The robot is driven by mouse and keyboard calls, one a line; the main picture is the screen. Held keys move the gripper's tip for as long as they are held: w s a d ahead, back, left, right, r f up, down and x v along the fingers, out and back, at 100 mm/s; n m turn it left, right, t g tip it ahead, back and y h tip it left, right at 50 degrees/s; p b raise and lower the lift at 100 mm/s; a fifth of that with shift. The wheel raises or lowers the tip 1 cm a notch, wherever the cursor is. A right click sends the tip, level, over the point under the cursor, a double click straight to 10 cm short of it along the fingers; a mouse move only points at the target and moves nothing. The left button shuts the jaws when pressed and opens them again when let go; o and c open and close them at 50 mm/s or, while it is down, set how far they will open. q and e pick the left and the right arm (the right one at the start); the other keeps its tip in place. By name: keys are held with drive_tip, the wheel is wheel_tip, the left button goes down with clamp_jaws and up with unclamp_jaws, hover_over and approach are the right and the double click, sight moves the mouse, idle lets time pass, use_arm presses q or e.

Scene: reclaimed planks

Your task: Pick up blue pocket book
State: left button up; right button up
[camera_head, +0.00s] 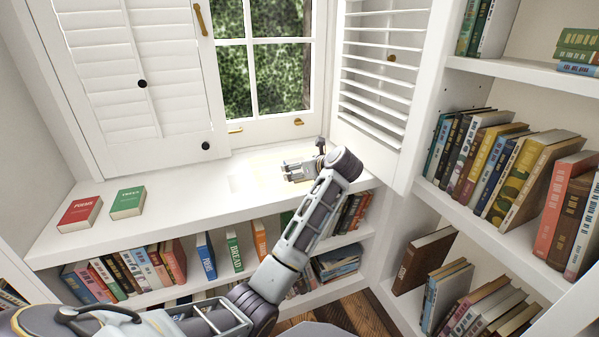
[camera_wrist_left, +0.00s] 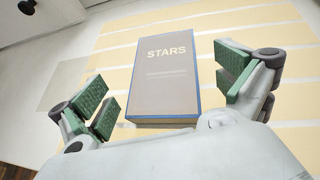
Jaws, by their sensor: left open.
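A pocket book titled STARS (camera_wrist_left: 165,75) lies flat on the sunlit sill in the left wrist view. Its cover looks grey in this light, with blue edges. My left gripper (camera_wrist_left: 172,90) is open, with one green-padded finger to each side of the book and gaps between pads and book. In the head view my left gripper (camera_head: 292,171) is low over the right part of the white sill, below the window. I cannot make out the book there. My right gripper is not in view.
A red POEMS book (camera_head: 80,214) and a green TREES book (camera_head: 128,203) lie on the left of the sill (camera_head: 190,205). Louvred shutters (camera_head: 380,70) flank the window. Full bookshelves stand below the sill and at right (camera_head: 500,165). The middle of the sill is clear.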

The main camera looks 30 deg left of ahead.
use_arm(q)
drive_tip(key=c, duration=1.3)
drive_tip(key=shift+c, duration=0.2)
